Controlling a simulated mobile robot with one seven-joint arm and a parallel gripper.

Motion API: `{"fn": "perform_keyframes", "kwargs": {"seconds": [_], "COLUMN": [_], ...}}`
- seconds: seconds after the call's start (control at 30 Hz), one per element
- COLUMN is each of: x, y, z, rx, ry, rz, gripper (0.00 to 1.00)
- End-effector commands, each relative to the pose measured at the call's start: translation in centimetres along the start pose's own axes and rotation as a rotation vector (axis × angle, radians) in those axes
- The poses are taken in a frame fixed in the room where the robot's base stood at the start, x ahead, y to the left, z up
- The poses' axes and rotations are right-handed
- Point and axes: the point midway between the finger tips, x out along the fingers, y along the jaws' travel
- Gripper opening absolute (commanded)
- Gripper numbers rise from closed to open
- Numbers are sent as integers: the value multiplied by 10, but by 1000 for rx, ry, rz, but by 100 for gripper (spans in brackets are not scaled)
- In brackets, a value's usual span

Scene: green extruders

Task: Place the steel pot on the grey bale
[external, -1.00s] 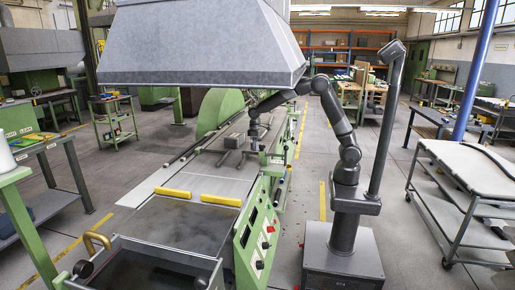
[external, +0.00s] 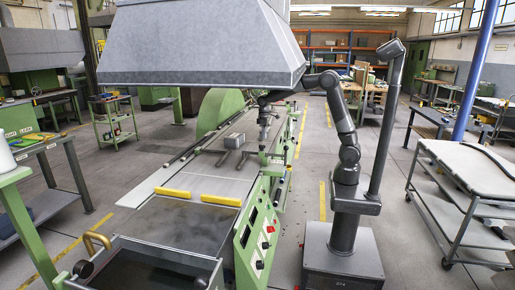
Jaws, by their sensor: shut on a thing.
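My gripper (external: 264,113) points down over the green machine's long bed, at the far middle of the external view. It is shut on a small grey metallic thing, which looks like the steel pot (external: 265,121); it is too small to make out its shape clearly. A grey block, which looks like the grey bale (external: 234,140), lies on the bed to the left of and nearer than my gripper. The pot is apart from this block. I cannot tell how far the pot is above the bed.
A large grey hood (external: 200,50) hangs over the machine, close above my arm. Dark bars (external: 243,158) lie near the block. Two yellow strips (external: 220,200) lie on the near bed. A grey cart (external: 465,165) stands at the right, with open floor between.

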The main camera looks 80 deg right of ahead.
Motion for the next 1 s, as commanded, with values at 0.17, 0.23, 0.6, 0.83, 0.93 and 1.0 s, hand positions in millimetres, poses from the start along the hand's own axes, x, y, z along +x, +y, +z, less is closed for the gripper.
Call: {"fn": "perform_keyframes", "kwargs": {"seconds": [0.17,0.23,0.6,0.83,0.93,1.0], "x": [17,24,58,61,51,43], "y": [-18,-27,-69,-75,-67,-59], "z": [-47,-67,-137,-155,-155,-155], "rx": [32,49,117,114,65,27], "ry": [-3,-2,-2,2,3,3], "rz": [-1,0,1,0,-1,0], "gripper": [27,27,27,27,27,27]}}
